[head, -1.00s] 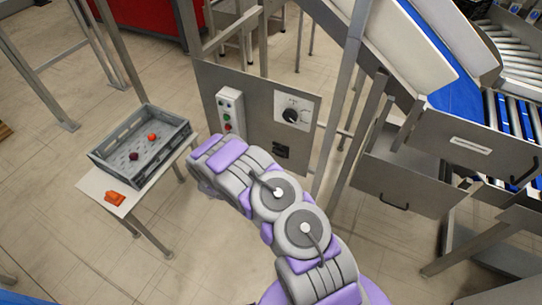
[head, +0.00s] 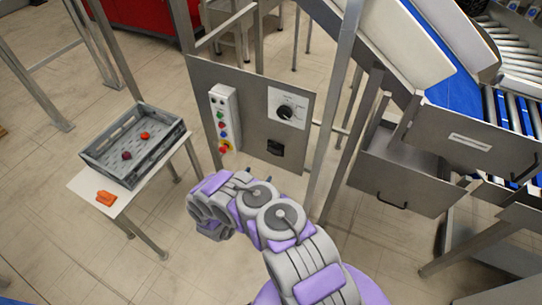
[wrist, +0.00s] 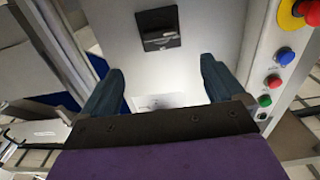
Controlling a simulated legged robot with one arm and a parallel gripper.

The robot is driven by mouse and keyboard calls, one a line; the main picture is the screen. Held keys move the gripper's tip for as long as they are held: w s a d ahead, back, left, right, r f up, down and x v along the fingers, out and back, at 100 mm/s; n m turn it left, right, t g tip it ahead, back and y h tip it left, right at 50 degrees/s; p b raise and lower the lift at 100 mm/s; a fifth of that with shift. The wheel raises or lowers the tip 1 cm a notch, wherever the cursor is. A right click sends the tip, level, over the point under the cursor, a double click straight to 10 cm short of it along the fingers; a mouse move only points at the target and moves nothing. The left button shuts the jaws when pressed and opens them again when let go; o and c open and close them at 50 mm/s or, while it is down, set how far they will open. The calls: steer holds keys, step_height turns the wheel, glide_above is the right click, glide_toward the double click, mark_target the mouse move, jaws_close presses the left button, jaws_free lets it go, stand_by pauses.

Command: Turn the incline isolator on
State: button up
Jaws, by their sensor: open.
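A grey panel (head: 245,85) carries a black square switch (head: 275,148), which looks like the isolator; no readable label confirms it. Above it is a white plate with a black rotary dial (head: 287,112). In the wrist view the black switch (wrist: 158,30) is at the top centre with a pale horizontal bar on its face. Its on or off position cannot be read. My gripper (wrist: 165,78) is open and empty, with the switch beyond its fingertips and apart from them. In the head view my gripper (head: 237,176) is low and left of the switch; the arm hides part of it.
A button box (head: 223,118) with coloured buttons and an emergency stop (head: 227,147) is left of the switch. A grey crate (head: 133,147) stands on a small table (head: 90,186) at left. A metal post (head: 335,105) and conveyor frame are at right.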

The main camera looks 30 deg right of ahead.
mark_target(272, 153)
steer(key=b+x, duration=0.4)
steer(key=x, duration=0.8)
steer(key=shift+w+d+f, duration=0.1)
steer(key=shift+w+d, duration=0.05)
steer(key=shift+d, duration=0.05)
steer(key=shift+w+d, duration=0.4)
steer(key=shift+d, duration=0.1)
steer(key=shift+c, duration=0.2)
steer(key=c, duration=1)
